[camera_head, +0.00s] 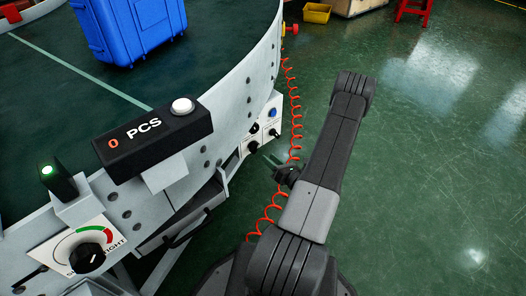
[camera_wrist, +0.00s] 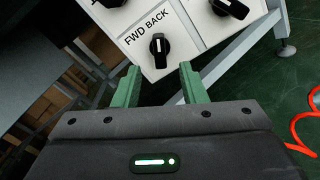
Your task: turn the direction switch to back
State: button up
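The direction switch (camera_wrist: 159,50) is a black rotary knob on a white panel, below the label "FWD BACK" in the wrist view. Its handle stands close to upright in that picture, with a small white mark; I cannot tell which setting it is on. In the head view the switch (camera_head: 253,147) appears as a small dark knob low on the panel at the conveyor's side. My gripper (camera_wrist: 161,82) is open, its two green fingers spread below and to either side of the knob, apart from it and empty. In the head view my gripper (camera_head: 271,160) is just right of the panel.
Other black knobs (camera_wrist: 230,8) and a blue button (camera_head: 273,113) share the panel. A red coiled cable (camera_head: 293,110) hangs close by. The counter box (camera_head: 152,139) reads "0 PCS". A blue crate (camera_head: 130,28) sits on the belt. Floor at right is clear.

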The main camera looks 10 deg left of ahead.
aim_at(257, 148)
jog(key=p+v, duration=0.1)
jog(key=v, duration=0.6)
jog(key=shift+s, duration=0.15)
jog(key=b+x, duration=0.3)
jog(key=x, duration=1)
jog(key=shift+w+a, duration=0.3)
jog(key=shift+d, duration=0.15)
